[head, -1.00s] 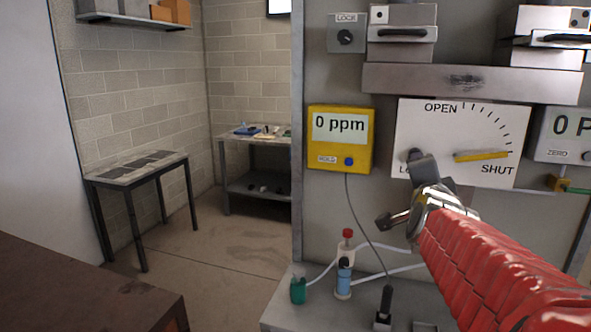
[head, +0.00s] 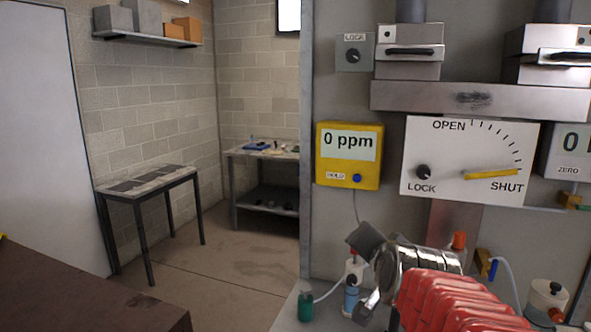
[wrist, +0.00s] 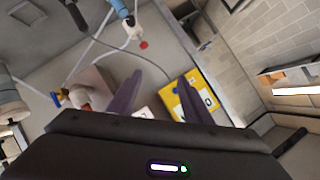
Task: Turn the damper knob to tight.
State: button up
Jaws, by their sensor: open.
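A white damper plate (head: 450,140) on the grey panel reads OPEN at the top, SHUT at lower right and LOCK at lower left. Its black damper knob (head: 424,171) sits above the word LOCK; I cannot read its exact setting. A yellow pointer (head: 492,174) lies nearly level, its right end just above SHUT. My gripper (head: 362,275) is open and empty, below and left of the plate and clear of the knob. In the wrist view its two dark fingers (wrist: 152,88) are apart with nothing between them; the knob cannot be made out there.
A second LOCK knob (head: 353,55) is on a small grey box at upper left. A yellow 0 ppm meter (head: 348,155) is left of the plate. Bottles, including a green one (head: 305,306), stand close below my gripper. Open floor (head: 215,250) lies left.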

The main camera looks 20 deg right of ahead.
jog(key=s+a+f+n+g+y, duration=0.3)
jog(key=s+a+f+n+g, duration=0.3)
jog(key=s+a+f+n, duration=0.6)
jog(key=s+a+f, duration=0.3)
jog(key=s, duration=0.2)
jog(key=shift+s+g+y, duration=0.15)
jog(key=shift+g+y, duration=0.25)
jog(key=shift+c, duration=0.3)
